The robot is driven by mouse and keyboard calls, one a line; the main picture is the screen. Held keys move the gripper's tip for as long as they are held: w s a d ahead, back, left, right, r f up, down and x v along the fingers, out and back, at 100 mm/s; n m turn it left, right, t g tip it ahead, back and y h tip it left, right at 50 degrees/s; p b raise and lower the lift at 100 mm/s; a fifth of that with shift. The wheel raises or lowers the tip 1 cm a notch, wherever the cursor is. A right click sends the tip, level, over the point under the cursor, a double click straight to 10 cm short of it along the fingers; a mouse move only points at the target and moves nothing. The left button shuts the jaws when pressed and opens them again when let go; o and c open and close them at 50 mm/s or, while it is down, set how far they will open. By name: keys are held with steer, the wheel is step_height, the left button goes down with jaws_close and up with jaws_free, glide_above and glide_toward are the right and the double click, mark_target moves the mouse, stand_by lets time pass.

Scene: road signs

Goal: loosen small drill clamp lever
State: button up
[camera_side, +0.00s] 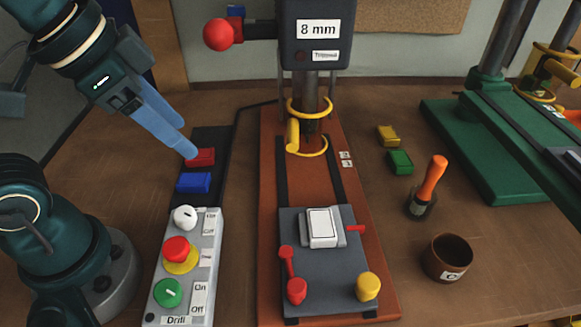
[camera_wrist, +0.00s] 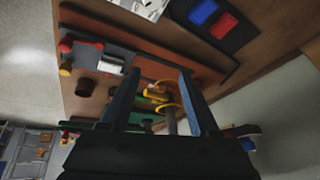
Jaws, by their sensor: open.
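The drill with the "8 mm" sign (camera_side: 318,29) stands on an orange-brown base at the centre; I cannot read a label calling it small. On its grey clamp plate (camera_side: 330,262) is a red lever (camera_side: 288,262) with two round knobs, at the front left. A short red handle (camera_side: 355,228) sticks out right of the white-topped block (camera_side: 320,227). My gripper (camera_side: 190,152) has blue fingers, open and empty, left of the drill and high behind the clamp, close to the red block in the picture. In the wrist view its fingers (camera_wrist: 158,88) are spread apart.
A control box (camera_side: 187,270) with knobs and buttons lies left of the drill base, with red (camera_side: 201,157) and blue (camera_side: 193,182) blocks behind it. On the right are an orange-handled tool (camera_side: 430,185), a brown cup (camera_side: 447,258) and a green machine base (camera_side: 490,150).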

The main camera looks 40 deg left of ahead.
steer(key=w+d+m+g, duration=0.2)
steer(key=w+d+m, duration=0.1)
steer(key=d+m, duration=0.2)
steer(key=m+g, duration=0.4)
steer(key=m, duration=0.4)
glide_above(297, 285)
steer(key=f, duration=0.8)
steer(key=shift+w+a, duration=0.1)
steer(key=shift+w, duration=0.2)
steer(key=shift+s+f, duration=0.25)
steer(key=shift+f, duration=2.3)
jaws_close()
